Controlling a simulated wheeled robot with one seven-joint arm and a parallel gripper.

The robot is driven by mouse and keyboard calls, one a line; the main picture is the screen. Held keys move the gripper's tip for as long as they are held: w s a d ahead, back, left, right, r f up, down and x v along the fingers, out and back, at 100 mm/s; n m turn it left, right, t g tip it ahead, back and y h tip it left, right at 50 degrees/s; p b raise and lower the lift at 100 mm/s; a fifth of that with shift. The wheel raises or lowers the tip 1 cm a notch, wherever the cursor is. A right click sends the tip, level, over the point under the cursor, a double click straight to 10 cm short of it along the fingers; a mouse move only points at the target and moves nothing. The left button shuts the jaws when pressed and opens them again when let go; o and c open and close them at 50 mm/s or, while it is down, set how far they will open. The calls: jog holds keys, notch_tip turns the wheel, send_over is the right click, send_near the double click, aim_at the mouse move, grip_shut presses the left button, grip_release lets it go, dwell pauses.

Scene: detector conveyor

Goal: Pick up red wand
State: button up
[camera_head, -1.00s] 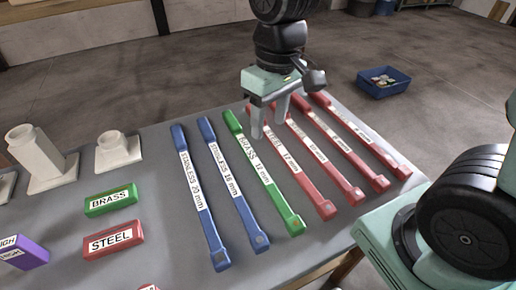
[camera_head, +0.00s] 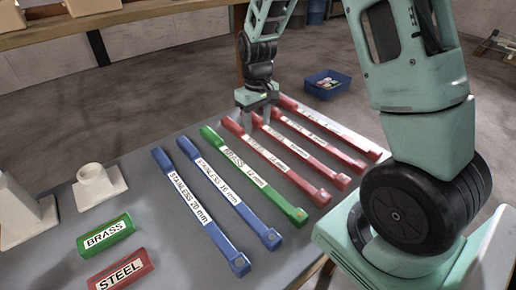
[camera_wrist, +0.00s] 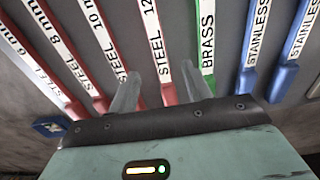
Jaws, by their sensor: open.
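Several red wands with white STEEL labels lie side by side on the grey table. The one nearest the green wand is the red 12 mm steel wand (camera_head: 303,184); it also shows in the wrist view (camera_wrist: 168,95). My gripper (camera_head: 257,117) is open and empty over the far ends of the red wands. In the wrist view its two fingers (camera_wrist: 159,88) appear on either side of the 12 mm wand. I cannot tell how high the fingertips are above the table. The gripper hides part of the far ends of the neighbouring red wands.
A green BRASS wand (camera_head: 285,207) lies left of the red wands, then blue STAINLESS wands (camera_head: 230,250). Green BRASS (camera_head: 106,235) and red STEEL (camera_head: 121,270) blocks and a pale fixture (camera_head: 98,187) stand at left. A blue bin (camera_head: 327,84) is on the floor beyond.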

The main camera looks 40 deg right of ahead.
aim_at(259, 148)
jog(key=f, duration=0.4)
jog(key=f+p, duration=0.1)
jog(key=f, duration=0.3)
jog(key=shift+s+d+f, duration=0.15)
jog(key=shift+s+f, duration=0.05)
jog(key=shift+f, duration=0.2)
grip_shut()
